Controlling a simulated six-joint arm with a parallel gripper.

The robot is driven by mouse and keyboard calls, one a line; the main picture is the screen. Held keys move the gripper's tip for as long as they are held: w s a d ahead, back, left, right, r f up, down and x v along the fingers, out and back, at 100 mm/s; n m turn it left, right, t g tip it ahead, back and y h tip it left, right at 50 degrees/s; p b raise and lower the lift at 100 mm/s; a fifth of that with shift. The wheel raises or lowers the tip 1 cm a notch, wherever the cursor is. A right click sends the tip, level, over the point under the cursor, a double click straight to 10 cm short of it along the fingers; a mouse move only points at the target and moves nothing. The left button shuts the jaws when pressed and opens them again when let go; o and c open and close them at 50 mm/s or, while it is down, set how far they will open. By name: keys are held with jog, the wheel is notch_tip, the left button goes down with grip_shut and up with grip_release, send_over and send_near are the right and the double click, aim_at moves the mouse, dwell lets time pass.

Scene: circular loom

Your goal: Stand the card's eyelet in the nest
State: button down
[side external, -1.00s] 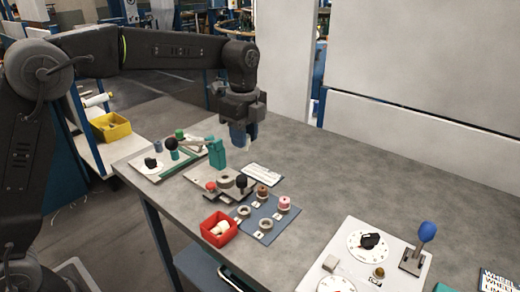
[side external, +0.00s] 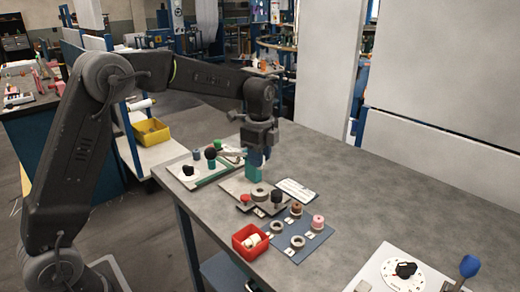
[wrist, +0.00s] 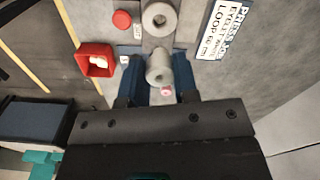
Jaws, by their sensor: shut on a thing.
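My gripper (wrist: 158,84) is shut on a pale grey, spool-like eyelet (wrist: 158,67) with a hole in its end. The eyelet is hidden in the side view, where my gripper (side external: 259,158) hangs just behind and above the turquoise block of the press. A round grey ring with a central hole (wrist: 159,18), seemingly the nest, sits on the press plate ahead of the eyelet; it also shows in the side view (side external: 262,189). The eyelet looks apart from it. The white job card (wrist: 222,28) lies right of the plate; its small print is only partly legible.
A red bin (side external: 250,239) holds pale pieces. A blue mat (side external: 310,240) carries several ringed parts, grey, brown and pink. A red button (wrist: 122,19) and a black-knobbed lever (side external: 276,197) stand near the ring. The table behind the card is bare.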

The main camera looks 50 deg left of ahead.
jog(key=shift+f, duration=2.95)
jog(key=shift+f, duration=0.3)
jog(key=shift+f, duration=0.4)
jog(key=shift+f, duration=0.4)
jog(key=c, duration=0.8)
grip_release()
notch_tip(320, 180, up, 13)
jog(key=shift+r, duration=0.45)
